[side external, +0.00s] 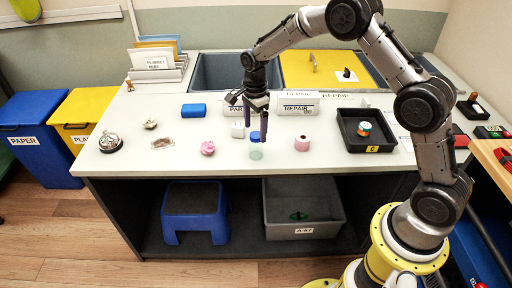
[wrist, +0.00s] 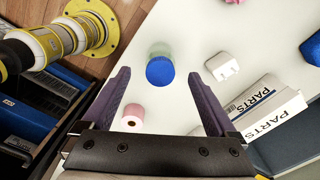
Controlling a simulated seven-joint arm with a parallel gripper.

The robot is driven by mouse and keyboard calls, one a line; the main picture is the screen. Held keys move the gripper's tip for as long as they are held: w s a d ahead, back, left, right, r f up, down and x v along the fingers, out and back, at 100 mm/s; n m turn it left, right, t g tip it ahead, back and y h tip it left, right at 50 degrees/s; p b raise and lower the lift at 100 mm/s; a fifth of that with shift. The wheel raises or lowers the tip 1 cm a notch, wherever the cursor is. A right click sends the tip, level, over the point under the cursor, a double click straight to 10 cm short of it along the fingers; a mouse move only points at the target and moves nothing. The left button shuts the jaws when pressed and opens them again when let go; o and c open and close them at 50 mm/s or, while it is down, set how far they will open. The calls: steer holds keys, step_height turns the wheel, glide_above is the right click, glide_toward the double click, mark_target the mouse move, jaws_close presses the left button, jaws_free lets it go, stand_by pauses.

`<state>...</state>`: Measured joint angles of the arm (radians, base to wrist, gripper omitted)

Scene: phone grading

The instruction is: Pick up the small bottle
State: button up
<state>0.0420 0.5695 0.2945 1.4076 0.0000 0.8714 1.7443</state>
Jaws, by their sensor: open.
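The small bottle (side external: 255,150) has a blue cap and a pale green translucent body. It stands upright near the front edge of the white counter. In the wrist view the bottle (wrist: 160,70) shows its blue cap from above, ahead of my fingertips and between their lines. My gripper (side external: 257,128) is open and empty, with its purple fingers pointing down over the counter close to the bottle. In the wrist view my gripper (wrist: 162,85) has its fingers spread wide. In the side view the fingers partly overlap the bottle's surroundings, so the exact gap is unclear.
A pink roll (side external: 302,144) stands right of the bottle, and a pink flower-like item (side external: 208,148) lies left. A white adapter (wrist: 222,66) and the PARTS sign (wrist: 265,110) are near. A black tray (side external: 350,145) stands right. The counter's front edge is close.

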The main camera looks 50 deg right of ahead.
mark_target(256, 146)
steer(key=f, duration=0.8)
steer(key=shift+d+f, duration=0.2)
steer(key=shift+f, duration=0.05)
steer(key=c, duration=1.4)
jaws_close()
steer(key=shift+r, duration=0.15)
